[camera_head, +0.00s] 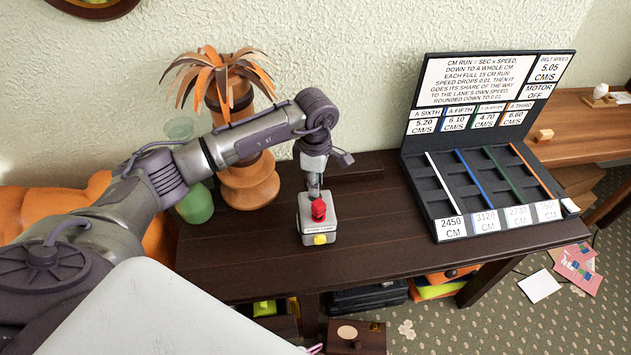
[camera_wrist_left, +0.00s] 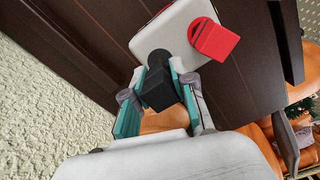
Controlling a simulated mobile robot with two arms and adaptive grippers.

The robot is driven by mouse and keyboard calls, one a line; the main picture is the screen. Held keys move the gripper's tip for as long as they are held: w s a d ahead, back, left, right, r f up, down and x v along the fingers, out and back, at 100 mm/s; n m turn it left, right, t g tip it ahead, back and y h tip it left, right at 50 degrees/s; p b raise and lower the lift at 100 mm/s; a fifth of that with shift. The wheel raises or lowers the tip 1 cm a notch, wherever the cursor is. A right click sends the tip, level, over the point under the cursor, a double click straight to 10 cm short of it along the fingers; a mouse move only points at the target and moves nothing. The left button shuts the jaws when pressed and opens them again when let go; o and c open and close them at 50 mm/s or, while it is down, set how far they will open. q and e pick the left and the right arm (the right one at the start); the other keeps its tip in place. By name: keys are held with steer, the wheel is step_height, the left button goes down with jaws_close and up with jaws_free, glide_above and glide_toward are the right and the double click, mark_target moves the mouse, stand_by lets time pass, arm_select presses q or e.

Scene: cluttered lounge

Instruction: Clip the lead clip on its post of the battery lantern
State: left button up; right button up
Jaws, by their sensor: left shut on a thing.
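The battery lantern (camera_head: 312,235) is a small light-grey box standing on the dark wooden table, with a yellow part (camera_head: 320,239) on its front. A red clip (camera_head: 319,209) sits on its top; it also shows in the left wrist view (camera_wrist_left: 215,40). My left gripper (camera_head: 313,187) points down at the back of the lantern's top. In the left wrist view its teal-padded fingers (camera_wrist_left: 160,80) are shut on a black clip (camera_wrist_left: 158,92). The black clip's far end overlaps the lantern's edge (camera_wrist_left: 150,38); whether it is on a post is hidden.
A dark display board (camera_head: 490,150) with coloured strips stands at the table's right. An orange vase-like plant ornament (camera_head: 249,180) and a green pot (camera_head: 196,205) stand left, close to my arm. The table (camera_head: 390,205) is clear between lantern and board.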

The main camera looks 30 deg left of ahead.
stand_by(0.3)
arm_select(q)
steer(key=shift+b, duration=0.65)
stand_by(1.1)
steer(key=shift+f+b, duration=1)
steer(key=shift+f, duration=0.15)
steer(key=o, duration=1)
steer(key=shift+c, duration=0.2)
steer(key=shift+r, duration=0.2)
step_height(320, 180, up, 12)
steer(key=shift+f, duration=0.15)
